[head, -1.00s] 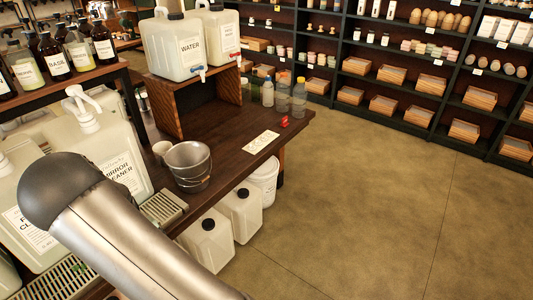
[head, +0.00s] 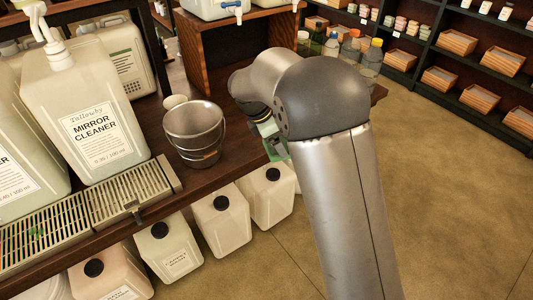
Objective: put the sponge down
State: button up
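My gripper (head: 268,133) is in the middle of the head view, just right of the metal bucket and over the counter's front edge. My own arm hides much of it. A green piece, which looks like the sponge (head: 277,150), shows at its fingertips and seems held between them. The grey metal bucket (head: 194,132) stands upright on the dark wooden counter (head: 222,176), its handle hanging at the front. The gripper is apart from the bucket.
A large mirror cleaner jug (head: 95,110) with a pump stands at left behind a slatted drip tray (head: 85,222). A small pale cup (head: 175,102) is behind the bucket. Capped jugs (head: 221,220) stand below the counter. Bottles (head: 371,58) stand at the back right.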

jog(key=w+a+r+n+t+y+b, duration=0.2)
jog(key=a+r+n+t+b, duration=0.15)
jog(key=a+n, duration=0.4)
jog(key=shift+n+g, duration=0.35)
jog(key=shift+g, duration=0.2)
jog(key=w+f, duration=0.3)
jog(key=w, duration=0.1)
jog(key=w+d+f, duration=0.1)
jog(key=w+f, duration=0.2)
jog(key=w, duration=0.1)
jog(key=w+d+f, duration=0.1)
jog(key=w+f, duration=0.1)
jog(key=w, duration=0.2)
jog(key=shift+w+f, duration=0.15)
jog(key=shift+f, duration=0.25)
jog(key=shift+w+d+f, duration=0.15)
jog(key=shift+w+f, duration=0.4)
jog(key=shift+f, duration=0.15)
notch_tip(320, 180, down, 3)
